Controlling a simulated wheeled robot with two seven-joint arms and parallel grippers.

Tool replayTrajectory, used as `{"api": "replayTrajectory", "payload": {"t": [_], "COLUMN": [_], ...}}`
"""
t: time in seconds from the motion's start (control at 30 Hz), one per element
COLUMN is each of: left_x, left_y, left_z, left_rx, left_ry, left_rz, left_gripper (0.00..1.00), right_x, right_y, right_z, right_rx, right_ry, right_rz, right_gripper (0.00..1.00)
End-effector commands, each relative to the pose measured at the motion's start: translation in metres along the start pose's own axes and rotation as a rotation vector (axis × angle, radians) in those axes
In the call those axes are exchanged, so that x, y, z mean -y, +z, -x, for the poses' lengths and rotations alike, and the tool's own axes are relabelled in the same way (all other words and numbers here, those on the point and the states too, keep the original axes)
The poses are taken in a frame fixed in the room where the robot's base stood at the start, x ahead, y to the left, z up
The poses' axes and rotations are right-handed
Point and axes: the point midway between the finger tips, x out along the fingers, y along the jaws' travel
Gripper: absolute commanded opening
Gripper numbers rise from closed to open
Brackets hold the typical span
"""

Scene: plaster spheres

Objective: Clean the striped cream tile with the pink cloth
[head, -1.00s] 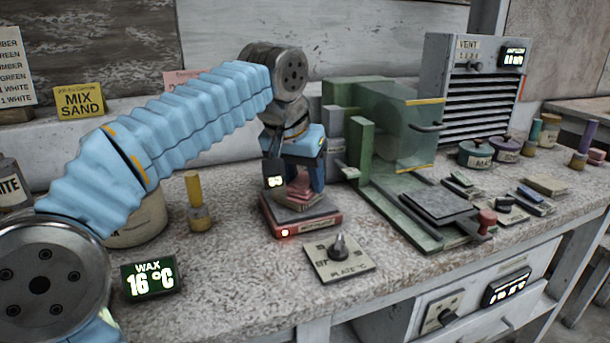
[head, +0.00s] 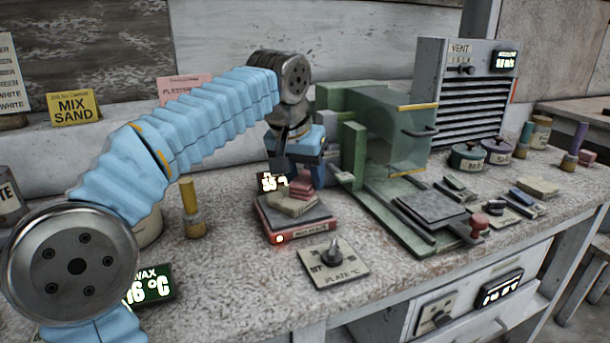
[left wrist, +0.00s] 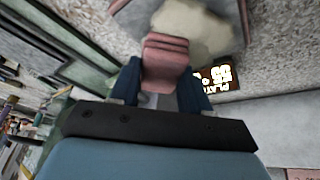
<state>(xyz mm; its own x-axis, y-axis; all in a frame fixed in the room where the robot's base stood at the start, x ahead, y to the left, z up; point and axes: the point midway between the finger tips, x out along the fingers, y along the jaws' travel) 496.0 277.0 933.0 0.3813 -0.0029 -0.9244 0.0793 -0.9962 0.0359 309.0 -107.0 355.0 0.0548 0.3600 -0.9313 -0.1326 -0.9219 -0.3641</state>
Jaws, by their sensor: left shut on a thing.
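My left gripper (head: 303,167) is shut on the pink cloth (head: 301,186), a folded pad held low over the cream tile (head: 291,204). The tile lies on the dark top of a red-fronted hot plate (head: 302,233). In the left wrist view the pink cloth (left wrist: 165,62) sits between the blue fingers and overlaps the cream tile (left wrist: 203,32). Whether the cloth presses on the tile is hard to tell. I cannot make out stripes on the tile. My right gripper is not in view.
A plate-temperature knob panel (head: 332,264) lies in front of the hot plate. A green machine with a clear guard (head: 407,140) stands to the right. A brush with a yellow handle (head: 189,205) stands to the left. The counter's front strip is mostly clear.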

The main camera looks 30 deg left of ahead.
Motion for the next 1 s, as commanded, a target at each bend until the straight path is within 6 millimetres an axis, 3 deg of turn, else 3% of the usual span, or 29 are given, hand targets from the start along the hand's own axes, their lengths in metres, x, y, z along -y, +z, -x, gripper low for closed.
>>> {"api": "replayTrajectory", "payload": {"t": [0.57,1.0], "left_x": [0.0,0.0], "left_y": [0.032,0.011], "left_z": [0.01,0.004], "left_rx": [0.0,0.002], "left_ry": [0.0,0.0], "left_rz": [0.0,-0.001], "left_gripper": [0.18,0.18], "right_x": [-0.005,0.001], "right_y": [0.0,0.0], "right_z": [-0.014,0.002], "right_rx": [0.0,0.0], "right_ry": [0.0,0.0], "right_rz": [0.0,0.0], "right_gripper": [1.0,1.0]}}
